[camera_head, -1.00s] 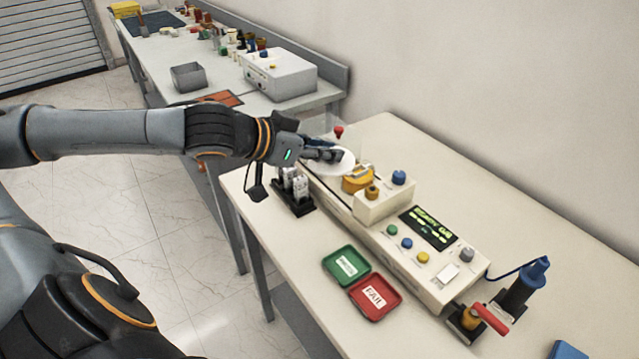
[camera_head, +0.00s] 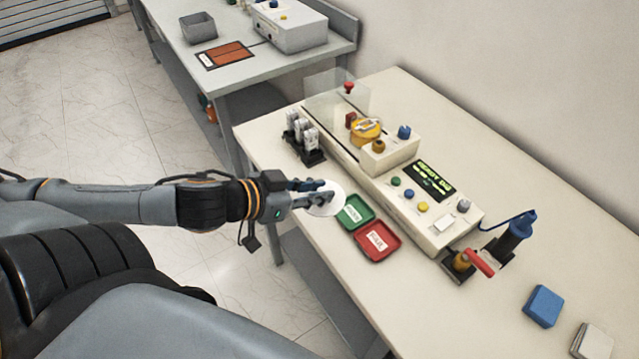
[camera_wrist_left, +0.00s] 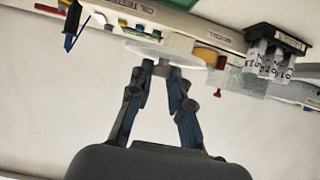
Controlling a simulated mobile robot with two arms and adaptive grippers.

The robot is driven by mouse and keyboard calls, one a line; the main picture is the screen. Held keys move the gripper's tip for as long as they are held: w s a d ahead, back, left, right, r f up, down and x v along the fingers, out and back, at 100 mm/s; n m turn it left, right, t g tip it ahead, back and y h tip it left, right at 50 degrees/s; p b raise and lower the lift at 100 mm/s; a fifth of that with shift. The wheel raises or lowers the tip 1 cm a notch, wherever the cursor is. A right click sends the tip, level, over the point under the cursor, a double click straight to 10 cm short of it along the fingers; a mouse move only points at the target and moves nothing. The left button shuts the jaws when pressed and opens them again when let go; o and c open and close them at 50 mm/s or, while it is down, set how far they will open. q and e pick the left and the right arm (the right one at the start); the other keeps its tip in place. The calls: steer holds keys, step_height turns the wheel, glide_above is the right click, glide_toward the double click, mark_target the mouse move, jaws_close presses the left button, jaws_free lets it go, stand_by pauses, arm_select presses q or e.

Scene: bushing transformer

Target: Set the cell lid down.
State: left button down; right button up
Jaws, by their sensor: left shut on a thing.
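The cell lid (camera_head: 328,202) is a thin white disc. My left gripper (camera_head: 316,191) is shut on it and holds it beside the green tray (camera_head: 353,212), over the front left part of the table. Whether the lid touches the table cannot be told. In the left wrist view the lid (camera_wrist_left: 152,49) shows pale and edge-on at the fingertips of my gripper (camera_wrist_left: 161,69). The tester (camera_head: 400,185) has a yellow ring-shaped cell (camera_head: 366,131) near its far end, now uncovered. My right gripper is not in view.
A red tray (camera_head: 378,241) adjoins the green one. A black rack of vials (camera_head: 306,140) stands behind the lid. A clear shield (camera_head: 325,98) stands by the tester. A blue block (camera_head: 543,306) lies at right. The table's near middle is clear.

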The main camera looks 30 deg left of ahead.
arm_select(q)
steer(key=w+a+f+b, duration=0.2)
steer(key=w+b, duration=0.1)
steer(key=b, duration=0.1)
steer(key=w+a+f+b, duration=0.2)
steer(key=w+f+b, duration=0.1)
steer(key=w+b, duration=0.1)
steer(key=w+a+f+b, duration=0.2)
steer(key=w+f+b, duration=0.1)
steer(key=b, duration=0.1)
steer(key=shift+w+a+f, duration=0.25)
steer(key=shift+w+a, duration=0.05)
steer(key=shift+w, duration=0.05)
steer(key=shift+w+a+f+p, duration=0.15)
steer(key=shift+w+a+p, duration=0.1)
steer(key=shift+p, duration=0.15)
steer(key=shift+w+a+f, duration=0.15)
steer(key=shift+w+f, duration=0.15)
steer(key=shift+f, duration=1.85)
steer(key=shift+f, duration=0.1)
steer(key=c, duration=1.2)
jaws_free()
